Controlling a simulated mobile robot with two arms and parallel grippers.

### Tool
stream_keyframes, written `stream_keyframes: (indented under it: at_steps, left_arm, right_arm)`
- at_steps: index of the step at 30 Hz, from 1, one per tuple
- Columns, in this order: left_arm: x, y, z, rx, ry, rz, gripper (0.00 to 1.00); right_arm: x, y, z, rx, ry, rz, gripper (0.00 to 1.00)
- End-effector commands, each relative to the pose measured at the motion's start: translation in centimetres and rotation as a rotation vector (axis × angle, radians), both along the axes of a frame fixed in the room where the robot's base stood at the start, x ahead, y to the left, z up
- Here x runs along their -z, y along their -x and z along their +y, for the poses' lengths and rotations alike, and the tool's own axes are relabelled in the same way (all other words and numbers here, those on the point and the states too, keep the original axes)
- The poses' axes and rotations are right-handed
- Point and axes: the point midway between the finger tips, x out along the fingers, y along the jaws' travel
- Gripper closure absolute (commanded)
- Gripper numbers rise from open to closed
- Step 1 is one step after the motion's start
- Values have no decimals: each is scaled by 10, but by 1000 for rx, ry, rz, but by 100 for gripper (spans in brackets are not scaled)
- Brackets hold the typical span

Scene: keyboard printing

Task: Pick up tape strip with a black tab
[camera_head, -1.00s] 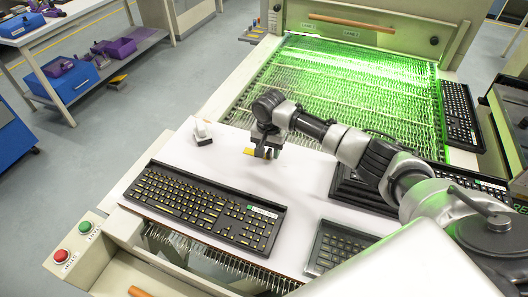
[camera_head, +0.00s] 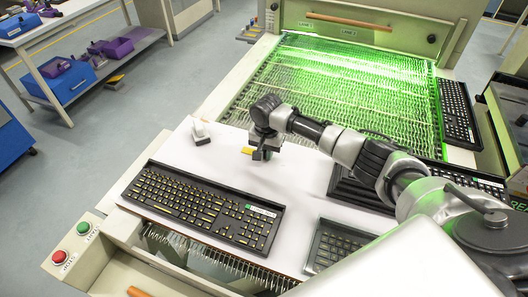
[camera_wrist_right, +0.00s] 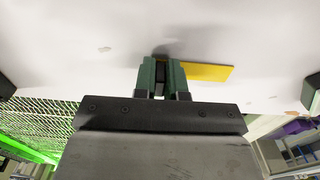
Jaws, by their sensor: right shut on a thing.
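The tape strip is a flat yellow piece that shows at the left of my right gripper in the head view (camera_head: 247,151). In the wrist view its yellow part (camera_wrist_right: 209,72) sticks out to the right of the fingers, close to the white surface. My right gripper (camera_head: 262,156) points down, low over the white table top. In the wrist view its green-sided fingers (camera_wrist_right: 161,72) are close together and shut on the strip's end. The black tab cannot be told apart from the dark area between the fingers. My left gripper is not in view.
A black keyboard with yellow-marked keys (camera_head: 200,205) lies in front on the white table top (camera_head: 300,190). A green-lit conveyor (camera_head: 350,85) lies behind. More keyboards are at the right, one at the front (camera_head: 345,245).

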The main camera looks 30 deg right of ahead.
Motion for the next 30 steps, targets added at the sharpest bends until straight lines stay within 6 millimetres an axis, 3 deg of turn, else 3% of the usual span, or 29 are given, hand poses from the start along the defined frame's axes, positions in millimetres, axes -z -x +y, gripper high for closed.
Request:
stream_keyframes:
  at_steps: [6,12,24,30]
  left_arm:
    - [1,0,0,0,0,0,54]
    - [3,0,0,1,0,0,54]
    - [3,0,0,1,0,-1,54]
    - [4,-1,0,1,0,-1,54]
  right_arm:
    - [-11,0,0,1,0,-1,100]
    - [-44,2,-2,-1,0,-3,100]
    - [-88,74,-34,0,3,-1,100]
    - [-103,97,-43,0,1,-1,100]
